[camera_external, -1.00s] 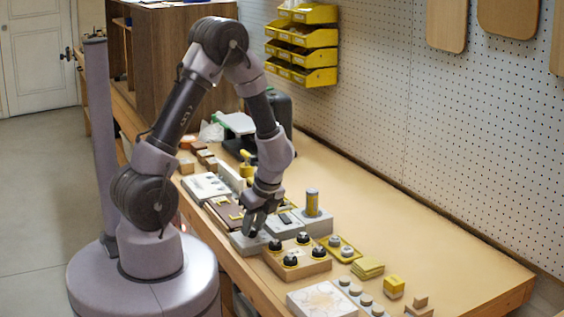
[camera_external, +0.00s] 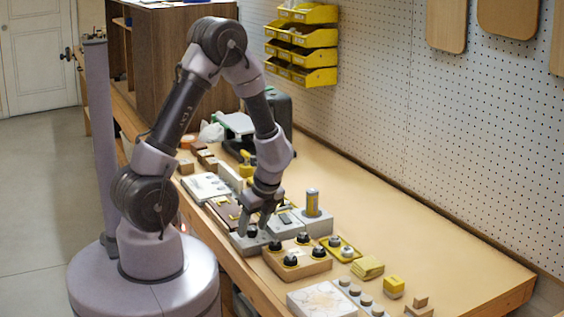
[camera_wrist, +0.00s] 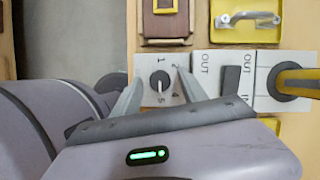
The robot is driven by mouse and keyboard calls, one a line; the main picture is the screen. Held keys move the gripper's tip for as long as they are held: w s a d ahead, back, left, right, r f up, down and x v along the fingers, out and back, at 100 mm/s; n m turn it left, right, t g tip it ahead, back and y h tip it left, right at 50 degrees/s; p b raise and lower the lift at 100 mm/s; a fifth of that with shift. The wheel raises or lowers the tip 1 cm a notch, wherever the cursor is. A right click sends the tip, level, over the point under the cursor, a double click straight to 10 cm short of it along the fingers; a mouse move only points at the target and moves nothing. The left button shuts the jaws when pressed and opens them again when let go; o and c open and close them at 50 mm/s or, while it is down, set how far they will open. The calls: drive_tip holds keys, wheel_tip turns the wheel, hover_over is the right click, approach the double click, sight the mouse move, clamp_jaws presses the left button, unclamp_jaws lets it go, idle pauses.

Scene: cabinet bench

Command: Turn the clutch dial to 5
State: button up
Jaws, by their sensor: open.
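The clutch dial (camera_wrist: 159,81) is a round black knob on a pale plate in the wrist view. The figures 1, 2, 4 and 5 show around it, with 5 on the side toward my gripper's body. A small pale mark on the knob appears to lie toward the 5. My gripper (camera_wrist: 160,73) is open, with one finger on each side of the knob; I see gaps and cannot tell any contact. In the external view my gripper (camera_external: 257,217) is just above the black dial knob (camera_external: 251,231) on its grey block.
A grey block with OUT labels and a dark switch (camera_wrist: 232,80) sits right of the dial, then a yellow-topped post (camera_wrist: 300,80). A wooden box with several black knobs (camera_external: 297,262) stands close in front. The bench's back right (camera_external: 440,240) is clear.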

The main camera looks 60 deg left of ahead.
drive_tip(key=p+v, duration=0.8)
drive_tip(key=v, duration=0.9)
drive_tip(key=shift+r, duration=0.2)
drive_tip(key=shift+d, duration=0.1)
drive_tip(key=s+d+r+n+t+h+b, duration=0.2)
drive_tip(key=s+d+r+n+t+b, duration=0.4)
drive_tip(key=s+r+n, duration=0.45)
wheel_tip(320, 180, down, 11)
drive_tip(key=b, duration=1)
drive_tip(key=shift+w+r+n+t+b, duration=0.2)
drive_tip(key=shift+w+n+t+b, duration=0.05)
drive_tip(key=shift+n+t+b, duration=0.15)
drive_tip(key=shift+a, duration=0.15)
